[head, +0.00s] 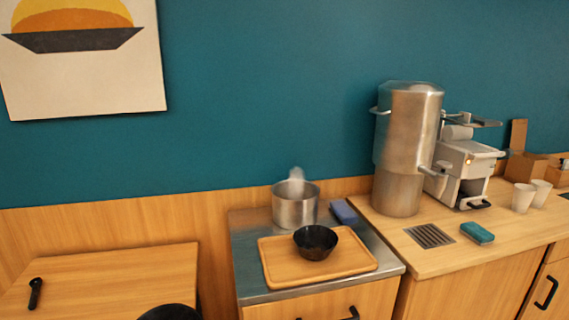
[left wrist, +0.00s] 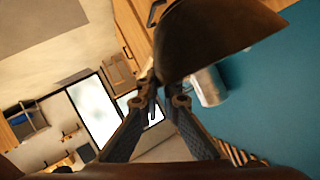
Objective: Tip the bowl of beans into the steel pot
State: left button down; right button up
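The steel pot (head: 295,207) stands on the metal counter top in the head view, with a pale wisp above it. A small black bowl (head: 316,243) sits on a wooden tray (head: 275,274) in front of it; its contents are too dark to tell. In the left wrist view, my left gripper (left wrist: 162,86) has its fingertips closed at the edge of a dark bowl (left wrist: 220,38). Its inside and any beans are hidden. A black rounded shape (head: 170,313) at the head view's bottom edge may be this bowl. My right gripper is in neither view.
A blue block (head: 344,211) lies right of the pot. A tall steel urn (head: 405,150), a white machine (head: 465,165), paper cups (head: 523,198) and a teal sponge (head: 477,232) stand on the right counter. A black-handled object (head: 36,293) lies on the mostly clear left table (head: 110,275).

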pick_arm(q)
jog(key=w+a+f+n+t+y, duration=0.1)
jog(key=w+a+n+y, duration=0.1)
jog(key=w, duration=0.1)
jog(key=w+a+f+n+t+y, duration=0.1)
jog(key=w+a, duration=0.1)
jog(key=w, duration=0.2)
jog(key=w+a+f+n+t+y, duration=0.1)
jog(key=w+a+n+t+y, duration=0.1)
jog(key=w, duration=0.1)
jog(key=shift+w+f+n+y, duration=0.25)
jog(key=shift+f+n+y, duration=0.05)
jog(key=shift+f, duration=0.05)
jog(key=w+a+r+n+t+y, duration=0.1)
jog(key=w+a+r+n+y, duration=0.2)
jog(key=w, duration=0.6)
jog(key=a+n+y, duration=0.2)
jog(key=a+y, duration=0.1)
jog(key=a, duration=0.1)
jog(key=shift+w+a+r, duration=0.15)
jog(key=shift+r, duration=0.05)
